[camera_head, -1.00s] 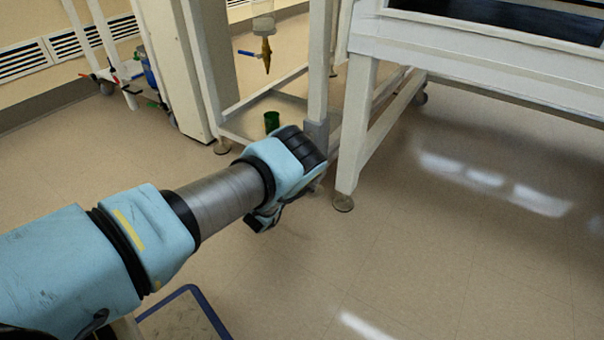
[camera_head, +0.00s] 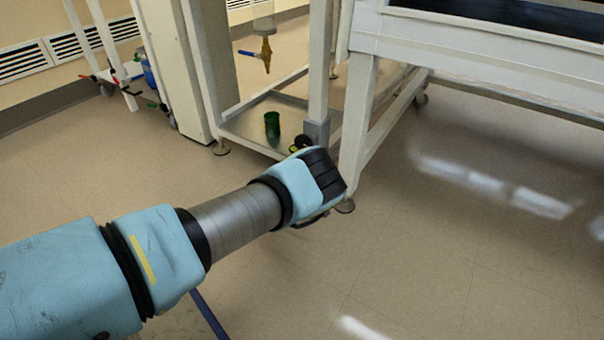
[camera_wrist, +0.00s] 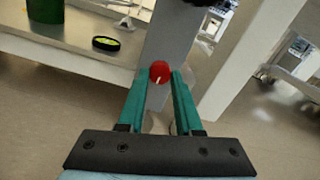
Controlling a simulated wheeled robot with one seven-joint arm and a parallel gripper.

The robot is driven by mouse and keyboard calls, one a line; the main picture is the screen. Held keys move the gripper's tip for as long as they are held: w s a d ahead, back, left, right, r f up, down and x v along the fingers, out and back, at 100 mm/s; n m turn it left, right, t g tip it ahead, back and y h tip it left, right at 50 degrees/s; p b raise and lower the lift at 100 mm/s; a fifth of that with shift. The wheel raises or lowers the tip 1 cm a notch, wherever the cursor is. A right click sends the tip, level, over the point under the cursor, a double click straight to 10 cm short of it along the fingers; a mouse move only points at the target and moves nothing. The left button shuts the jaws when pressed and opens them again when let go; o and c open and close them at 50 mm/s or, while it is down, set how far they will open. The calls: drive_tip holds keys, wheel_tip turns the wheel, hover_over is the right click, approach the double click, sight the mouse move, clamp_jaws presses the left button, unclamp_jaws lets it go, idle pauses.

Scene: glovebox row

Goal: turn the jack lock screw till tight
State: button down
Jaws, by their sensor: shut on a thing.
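The jack lock screw shows as a red round knob with a white mark (camera_wrist: 160,73) in the wrist view, in front of a grey upright post. My gripper (camera_wrist: 159,77) has its two teal fingers closed on the sides of this knob. In the head view my wrist is beside the grey sleeve (camera_head: 316,132) at the foot of a white frame leg. My wrist hides the fingers and the red knob there.
A low shelf (camera_head: 240,125) holds a green cup (camera_head: 272,125), also seen in the wrist view (camera_wrist: 45,12). A black disc with a yellow-green face (camera_wrist: 106,44) lies near the shelf edge. A white table leg (camera_head: 358,130) stands close right of my wrist. The floor to the right is clear.

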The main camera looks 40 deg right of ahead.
drive_tip(key=c, duration=0.6)
unclamp_jaws()
drive_tip(key=shift+a, duration=0.1)
drive_tip(key=p+v, duration=0.4)
drive_tip(key=v, duration=0.6)
drive_tip(key=shift+a, duration=0.3)
